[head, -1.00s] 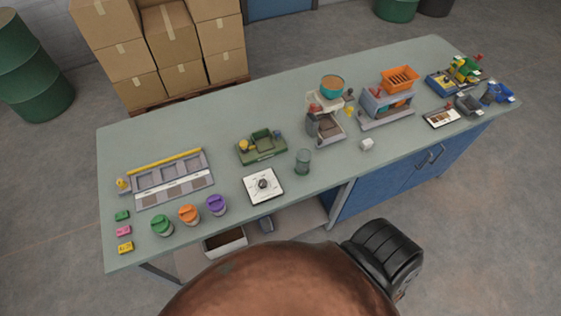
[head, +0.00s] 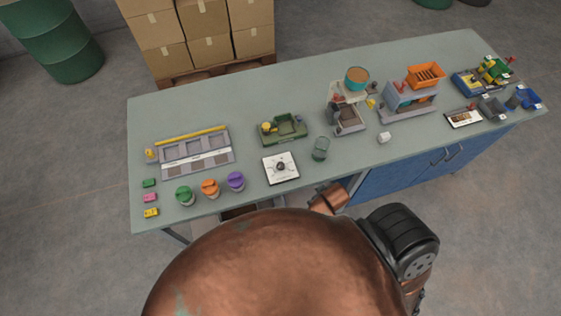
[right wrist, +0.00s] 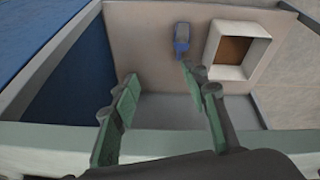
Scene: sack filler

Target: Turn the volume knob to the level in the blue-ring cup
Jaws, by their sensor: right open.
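The knob (head: 281,166) is a dark round dial on a white square plate with marks around it, near the front edge of the bench. Its pointer setting is too small to read. A clear greenish cup (head: 320,149) stands just right of the plate; I cannot make out a blue ring on it. My right gripper (right wrist: 160,76) is open and empty in the right wrist view, with its fingers over the bench's front edge and the open shelf below. The knob is not in that view. My left gripper is not in view.
Green (head: 185,196), orange (head: 210,188) and purple (head: 235,181) lidded pots stand left of the plate. A green tray device (head: 283,130) is behind it. A small white block (head: 384,137) lies to the right. A white open box (right wrist: 240,50) and a blue item (right wrist: 181,38) are on the lower shelf.

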